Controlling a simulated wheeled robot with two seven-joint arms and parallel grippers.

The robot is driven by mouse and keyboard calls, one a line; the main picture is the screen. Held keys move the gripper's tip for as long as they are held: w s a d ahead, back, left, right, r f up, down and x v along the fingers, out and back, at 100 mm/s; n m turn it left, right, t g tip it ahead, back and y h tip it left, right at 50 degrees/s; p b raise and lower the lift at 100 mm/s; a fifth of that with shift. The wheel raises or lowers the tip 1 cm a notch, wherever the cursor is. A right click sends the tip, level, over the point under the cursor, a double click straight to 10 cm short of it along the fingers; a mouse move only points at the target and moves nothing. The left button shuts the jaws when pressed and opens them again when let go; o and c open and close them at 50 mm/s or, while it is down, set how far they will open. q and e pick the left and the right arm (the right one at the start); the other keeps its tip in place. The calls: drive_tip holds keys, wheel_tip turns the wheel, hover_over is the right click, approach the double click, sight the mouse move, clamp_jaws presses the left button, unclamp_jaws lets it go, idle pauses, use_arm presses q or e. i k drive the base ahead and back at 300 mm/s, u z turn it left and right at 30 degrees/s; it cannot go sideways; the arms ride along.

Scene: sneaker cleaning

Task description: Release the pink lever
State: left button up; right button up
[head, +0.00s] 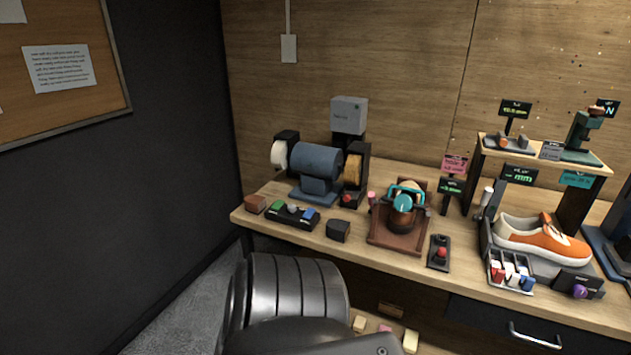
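A small pink lever (371,198) stands upright at the left edge of a brown fixture (388,238) on the wooden bench. The fixture holds a rounded brown and orange object (403,219) with a teal clamp-like part (406,188) over it. Whether the lever is latched cannot be told at this size. Neither of my grippers is in view, and nothing is seen touching the lever.
A blue bench grinder (316,165) stands left of the fixture. A black box with a red knob (441,252) and an orange sneaker (540,238) are to its right.

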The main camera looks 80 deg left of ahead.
sight(371, 195)
drive_tip(key=k, duration=0.35)
drive_tip(key=u, duration=1.9)
drive_tip(key=i, duration=0.5)
drive_tip(key=z, duration=0.1)
